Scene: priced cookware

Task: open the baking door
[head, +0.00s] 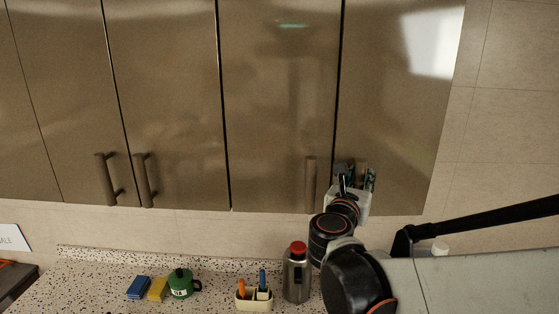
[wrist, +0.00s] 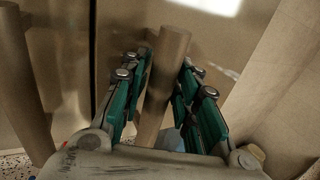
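The cabinet door at the right end (head: 396,95) is brown, glossy and shut. Its bar handle (wrist: 166,75) stands upright between my fingers in the wrist view; in the head view my gripper hides it. My gripper (head: 354,178) is at the lower left corner of that door. In the wrist view my gripper (wrist: 167,66) is open, with green-padded fingers on both sides of the handle and gaps showing. The neighbouring door (head: 277,90) is also shut, with its handle (head: 311,184) just left of my gripper. No label marks which door is the baking one.
More shut cabinet doors (head: 160,90) run left. On the speckled counter (head: 90,262) below stand a steel bottle with a red cap (head: 297,275), a utensil holder (head: 253,298), a green pot (head: 181,285) and sponges (head: 147,288). A tiled wall (head: 510,130) lies right.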

